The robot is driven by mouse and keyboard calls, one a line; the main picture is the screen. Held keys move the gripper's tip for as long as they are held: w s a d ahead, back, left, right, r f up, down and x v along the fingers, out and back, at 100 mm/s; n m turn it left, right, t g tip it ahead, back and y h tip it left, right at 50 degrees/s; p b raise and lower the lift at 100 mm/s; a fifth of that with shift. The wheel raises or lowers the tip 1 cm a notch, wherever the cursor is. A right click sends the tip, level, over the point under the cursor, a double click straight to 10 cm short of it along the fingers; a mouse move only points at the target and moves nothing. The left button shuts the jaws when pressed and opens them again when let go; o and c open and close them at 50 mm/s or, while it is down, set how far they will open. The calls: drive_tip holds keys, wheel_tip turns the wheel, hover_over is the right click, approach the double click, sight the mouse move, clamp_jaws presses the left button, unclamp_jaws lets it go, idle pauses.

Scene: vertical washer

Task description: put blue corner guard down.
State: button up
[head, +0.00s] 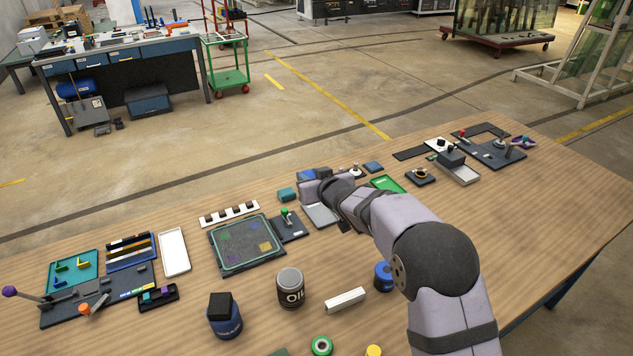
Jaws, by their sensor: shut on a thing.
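My gripper (318,187) is at the far end of my arm, low over the back middle of the wooden table. It is shut on the blue corner guard (306,174), of which a small blue part shows at the gripper's upper left. My wrist hides most of the grip, and I cannot tell whether the guard touches anything below it. A grey plate (321,215) lies just below and in front of the gripper.
A teal block (287,194) lies close left of the gripper. A dark tray with coloured squares (218,259) is further left. A green tray (388,183) and a small blue block (373,166) are right. An oil can (290,288) stands nearer. The right front table is clear.

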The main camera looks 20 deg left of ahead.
drive_tip(key=shift+s+a+n+g+y+b, duration=0.1)
drive_tip(key=shift+a+n+g+y+b, duration=0.3)
drive_tip(key=shift+a+n+g+y, duration=0.35)
drive_tip(key=a+n, duration=0.1)
drive_tip(key=n+g+y+b, duration=0.4)
drive_tip(key=n+g+b, duration=0.1)
drive_tip(key=n+g, duration=0.35)
hover_over(308, 260)
wheel_tip(308, 260, down, 16)
drive_tip(key=shift+r+m+g+h, duration=0.15)
drive_tip(key=shift+m+g+h, duration=0.15)
drive_tip(key=shift+g, duration=0.1)
drive_tip(key=shift+b, duration=0.3)
drive_tip(key=shift+f+b, duration=2.5)
drive_tip(key=shift+f, duration=0.85)
drive_tip(key=shift+f+b, duration=0.4)
drive_tip(key=shift+f, duration=0.25)
drive_tip(key=o, duration=1.1)
